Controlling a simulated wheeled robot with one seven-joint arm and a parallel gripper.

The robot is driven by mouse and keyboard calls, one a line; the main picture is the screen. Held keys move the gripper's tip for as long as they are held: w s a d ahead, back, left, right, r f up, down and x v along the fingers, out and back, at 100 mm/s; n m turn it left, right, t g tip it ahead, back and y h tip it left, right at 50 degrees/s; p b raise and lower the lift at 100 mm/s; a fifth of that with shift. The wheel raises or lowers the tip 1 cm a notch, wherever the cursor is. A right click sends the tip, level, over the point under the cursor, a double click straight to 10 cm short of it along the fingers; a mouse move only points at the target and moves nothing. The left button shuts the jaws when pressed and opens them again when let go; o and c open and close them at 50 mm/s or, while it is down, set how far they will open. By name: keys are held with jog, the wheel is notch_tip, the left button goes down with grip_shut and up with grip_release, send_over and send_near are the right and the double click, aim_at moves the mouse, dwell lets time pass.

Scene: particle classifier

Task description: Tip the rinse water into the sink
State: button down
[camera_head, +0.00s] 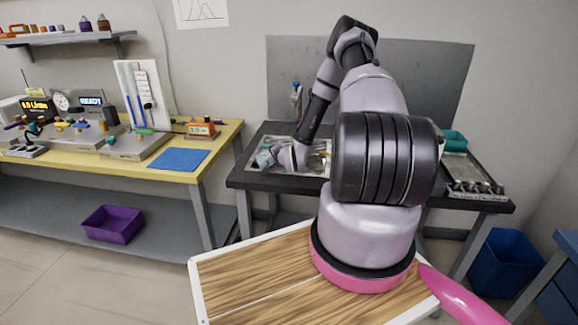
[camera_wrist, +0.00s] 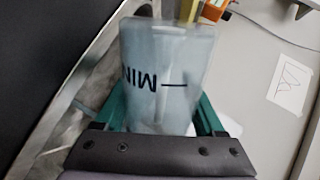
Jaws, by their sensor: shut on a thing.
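My gripper (camera_wrist: 161,112) has its green fingers on both sides of a translucent, pale blue-grey container (camera_wrist: 165,68) in the wrist view. The container bears dark lettering that reads "MIN" upside down and a line mark. I cannot make out a water level in it. In the head view my gripper (camera_head: 268,157) is small, at the left part of the steel sink (camera_head: 318,146) in the dark bench. The container is hard to make out there. The sink's metal rim (camera_wrist: 62,100) runs along the left of the wrist view, beside the container.
My arm hides the middle of the dark bench (camera_head: 250,178). A teal bin (camera_head: 454,140) and a rack of small vials (camera_head: 474,188) stand on its right. A yellow bench (camera_head: 205,165) with an orange device (camera_head: 201,129) and a blue mat (camera_head: 180,159) is at left.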

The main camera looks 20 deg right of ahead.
jog(key=shift+d+f+m+p, duration=0.2)
jog(key=shift+d+m+p, duration=0.2)
jog(key=shift+m, duration=0.1)
dwell(0.8)
jog(key=shift+w+d+r+m+y+p, duration=0.1)
jog(key=shift+d+r+m+y+p, duration=0.05)
jog(key=shift+r+m+y, duration=0.35)
jog(key=shift+d+r+m+y+p, duration=0.1)
jog(key=shift+r+m+y+p, duration=0.05)
jog(key=shift+r+m+y, duration=0.35)
dwell(2.0)
jog(key=shift+w+d+r+m+g+y+p, duration=0.1)
jog(key=shift+d+r+m+y, duration=0.25)
jog(key=shift+m, duration=0.2)
jog(key=shift+d+r+m+g+y+p, duration=0.1)
jog(key=shift+r+m+y+p, duration=0.1)
jog(key=shift+m+y, duration=0.35)
jog(key=shift+w+d+r+m+g+y+p, duration=0.1)
jog(key=shift+d+r+m+y, duration=0.2)
jog(key=shift+m, duration=0.3)
dwell(2.0)
